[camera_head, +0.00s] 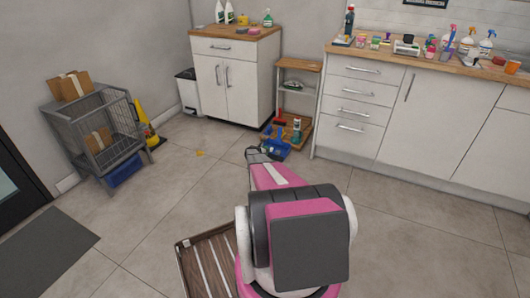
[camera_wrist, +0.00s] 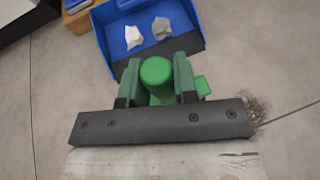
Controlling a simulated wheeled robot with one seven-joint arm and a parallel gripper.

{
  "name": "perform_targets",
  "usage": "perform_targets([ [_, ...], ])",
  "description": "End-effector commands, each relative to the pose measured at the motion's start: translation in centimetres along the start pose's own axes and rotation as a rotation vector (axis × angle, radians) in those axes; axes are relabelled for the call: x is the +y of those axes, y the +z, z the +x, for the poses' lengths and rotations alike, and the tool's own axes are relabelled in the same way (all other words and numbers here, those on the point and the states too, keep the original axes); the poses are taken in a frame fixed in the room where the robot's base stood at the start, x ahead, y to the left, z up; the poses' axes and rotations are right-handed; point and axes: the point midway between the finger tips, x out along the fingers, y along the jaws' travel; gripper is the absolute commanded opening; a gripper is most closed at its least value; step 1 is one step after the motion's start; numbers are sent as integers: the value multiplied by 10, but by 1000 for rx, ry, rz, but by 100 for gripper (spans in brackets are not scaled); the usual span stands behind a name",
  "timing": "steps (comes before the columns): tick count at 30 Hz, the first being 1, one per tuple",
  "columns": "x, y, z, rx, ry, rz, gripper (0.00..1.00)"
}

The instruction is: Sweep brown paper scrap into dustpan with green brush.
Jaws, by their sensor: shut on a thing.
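My gripper (camera_head: 263,154) is low over the floor near the blue dustpan (camera_head: 277,146). In the wrist view my gripper (camera_wrist: 156,82) is shut on the green brush (camera_wrist: 157,71), whose round handle end sits between the fingers. Tan bristles (camera_wrist: 257,110) stick out at the right. The blue dustpan (camera_wrist: 114,24) lies just beyond the fingers and holds a white scrap (camera_wrist: 134,37) and a greyish scrap (camera_wrist: 162,28). A small yellow-brown piece (camera_head: 199,153) lies on the floor left of the gripper; I cannot tell surely whether it is the brown paper scrap.
A wooden board with bottles (camera_head: 297,127) lies behind the dustpan, beside a small shelf (camera_head: 298,66). White cabinets (camera_head: 237,75) stand behind. A grey cart with boxes (camera_head: 91,130) and a yellow object (camera_head: 148,128) are at the left. The middle floor is open.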

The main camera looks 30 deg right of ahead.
Motion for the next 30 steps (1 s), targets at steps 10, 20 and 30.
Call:
perform_targets([
  [10,1,2,4,-1,0,0,0],
  [20,6,9,22,0,0,1,0],
  [30,7,12,27,0,0,0,0],
])
